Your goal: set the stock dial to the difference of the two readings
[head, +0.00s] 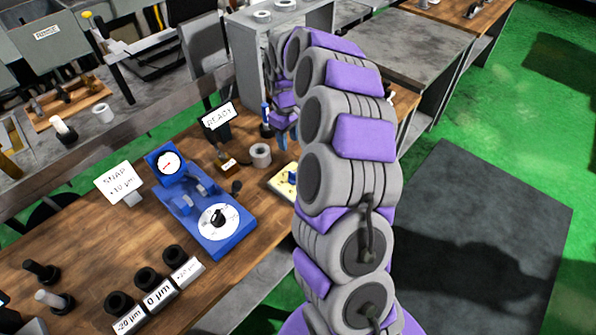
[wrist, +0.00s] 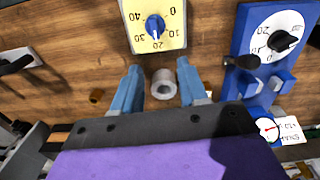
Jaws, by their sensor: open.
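A cream dial plate (wrist: 132,37) with a blue knob (wrist: 155,26) lies on the wooden bench; its scale runs from 0 to 40, and the pointer's exact setting is unclear. The plate is partly hidden behind my arm in the head view (head: 277,186). A blue snap gauge (head: 228,238) has a white lower dial with a black knob (head: 217,217) and a round upper gauge (head: 168,163) with a red needle. Which dial is the stock dial is unclear. My gripper (wrist: 158,70) is open and empty above the bench, its fingers either side of a grey ring (wrist: 163,88), apparently not touching it.
A READY sign (head: 217,116) and a small brass-coloured block (head: 226,160) stand near the ring. A SNAP card (head: 121,183) stands left of the blue gauge. Black round pieces sit behind micrometre labels (head: 158,294) at the front. A grey machine housing rises behind my gripper.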

